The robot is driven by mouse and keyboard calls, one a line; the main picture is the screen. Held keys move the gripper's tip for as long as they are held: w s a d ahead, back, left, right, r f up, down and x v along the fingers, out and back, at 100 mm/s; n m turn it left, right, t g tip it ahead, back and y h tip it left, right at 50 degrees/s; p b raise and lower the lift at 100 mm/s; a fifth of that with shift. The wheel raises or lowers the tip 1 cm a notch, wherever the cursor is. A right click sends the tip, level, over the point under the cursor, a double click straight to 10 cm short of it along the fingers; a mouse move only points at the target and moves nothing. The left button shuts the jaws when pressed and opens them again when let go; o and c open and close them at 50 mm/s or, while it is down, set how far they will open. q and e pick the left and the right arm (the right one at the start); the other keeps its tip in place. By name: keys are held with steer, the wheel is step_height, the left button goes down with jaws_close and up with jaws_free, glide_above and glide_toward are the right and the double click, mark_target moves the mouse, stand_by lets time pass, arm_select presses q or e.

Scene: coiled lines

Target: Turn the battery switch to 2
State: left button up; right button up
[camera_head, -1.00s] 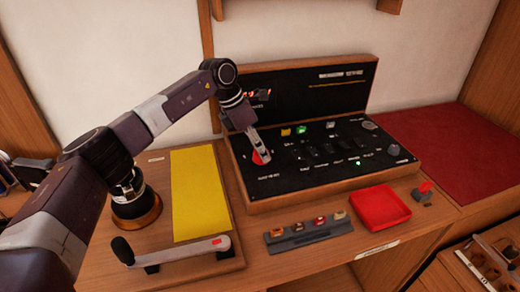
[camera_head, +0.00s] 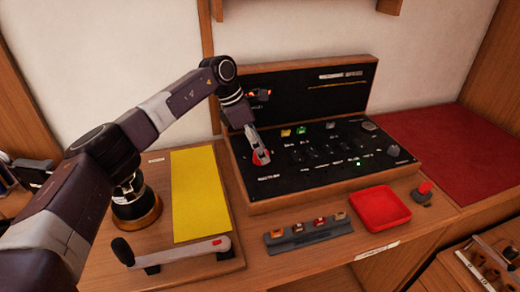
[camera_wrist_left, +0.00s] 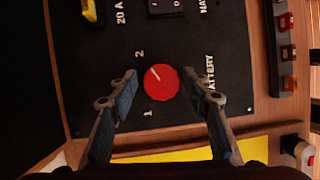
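The battery switch is a round red knob (camera_wrist_left: 162,84) on the black panel, with BATTERY lettered to its right in the left wrist view. Its white pointer mark slants up and left, roughly toward the printed 2 (camera_wrist_left: 139,54); the printed 1 (camera_wrist_left: 148,113) is lower. My left gripper (camera_wrist_left: 159,74) is open, one finger on each side of the knob, with gaps visible between the fingers and it. In the head view my left gripper (camera_head: 260,156) is at the panel's left end and partly hides the red knob (camera_head: 258,160). My right gripper is not in view.
The open panel box (camera_head: 330,195) has other switches and lights to the right of the knob. A red tray (camera_head: 380,208) and a fuse strip (camera_head: 305,236) lie in front. A winch handle (camera_head: 180,250) and yellow sheet (camera_head: 200,195) are to the left.

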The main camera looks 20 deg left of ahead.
arm_select(q)
steer(key=shift+o, duration=0.4)
steer(key=shift+f, duration=0.1)
steer(key=v, duration=1.2)
